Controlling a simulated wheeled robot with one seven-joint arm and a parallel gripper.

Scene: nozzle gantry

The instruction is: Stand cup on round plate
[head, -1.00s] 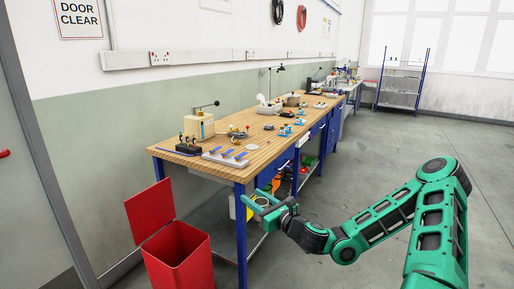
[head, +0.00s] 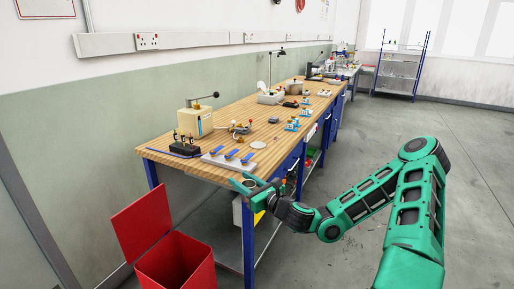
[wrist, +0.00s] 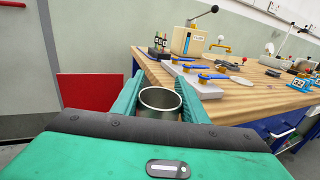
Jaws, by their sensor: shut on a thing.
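A grey metal cup (wrist: 160,101) is held upright between the two green fingers of my gripper (wrist: 160,98) in the wrist view, its open rim facing up. In the head view my gripper (head: 250,184) is at the near end of the wooden bench, by its front corner; the cup is too small there to make out well.
A block with several blue handles (head: 229,162) sits near the bench's end, close to my gripper. A beige box with a lever (head: 198,122) and a dark stand (head: 185,148) are behind it. A red bin (head: 176,262) stands on the floor below.

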